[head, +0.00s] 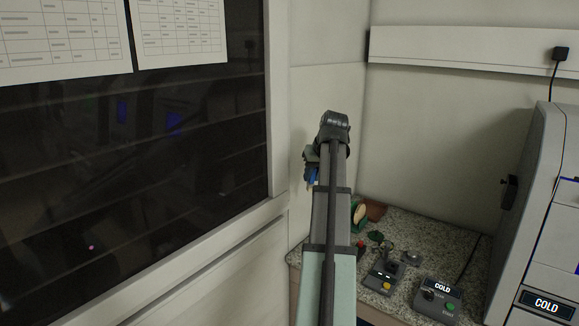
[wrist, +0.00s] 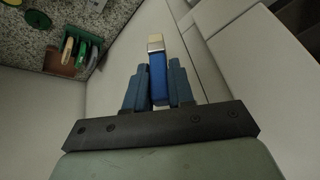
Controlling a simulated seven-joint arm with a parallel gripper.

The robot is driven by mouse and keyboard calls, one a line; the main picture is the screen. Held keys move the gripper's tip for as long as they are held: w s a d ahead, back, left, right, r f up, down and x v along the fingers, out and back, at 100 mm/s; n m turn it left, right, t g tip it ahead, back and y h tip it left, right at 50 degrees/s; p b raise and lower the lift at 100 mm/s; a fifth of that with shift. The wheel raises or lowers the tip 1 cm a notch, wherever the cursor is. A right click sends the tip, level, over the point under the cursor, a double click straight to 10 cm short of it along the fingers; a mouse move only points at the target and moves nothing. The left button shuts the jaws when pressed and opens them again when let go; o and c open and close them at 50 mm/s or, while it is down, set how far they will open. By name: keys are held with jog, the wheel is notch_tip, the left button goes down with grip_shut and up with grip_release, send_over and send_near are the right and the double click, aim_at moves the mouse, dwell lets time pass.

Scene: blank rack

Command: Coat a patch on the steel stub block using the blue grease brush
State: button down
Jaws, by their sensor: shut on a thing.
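My gripper (wrist: 157,88) is shut on the blue grease brush (wrist: 157,78), with one blue finger on each side of its handle. The brush has a metal band and a cream bristle tip pointing away from the gripper. In the head view my gripper (head: 311,172) is raised near the wall corner, left of the counter, and a bit of the blue brush (head: 314,178) shows there. The steel stub block cannot be picked out for sure; a small grey metal piece (head: 411,257) sits on the counter, and my arm hides part of that area.
A grey button box (head: 383,283) and a COLD control box (head: 438,297) stand in front. A large grey machine (head: 540,190) bounds the right; a dark window is left.

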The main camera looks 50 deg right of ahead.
jog(key=s+d+f+m+t, duration=0.1)
jog(key=s+d+f+t, duration=0.1)
jog(key=s+d+f, duration=2.15)
jog(key=shift+w+d+f+y, duration=0.15)
jog(key=shift+w+f, duration=0.05)
jog(key=shift+f, duration=0.4)
jog(key=shift+w+d+f+y, duration=0.1)
jog(key=shift+w+d+f, duration=0.05)
jog(key=shift+f, duration=0.45)
jog(key=shift+w+d+f+y, duration=0.15)
jog(key=shift+w+f, duration=0.05)
jog(key=shift+f, duration=0.4)
jog(key=shift+f, duration=0.55)
jog(key=shift+r, duration=0.1)
notch_tip(320, 180, up, 7)
dwell(0.8)
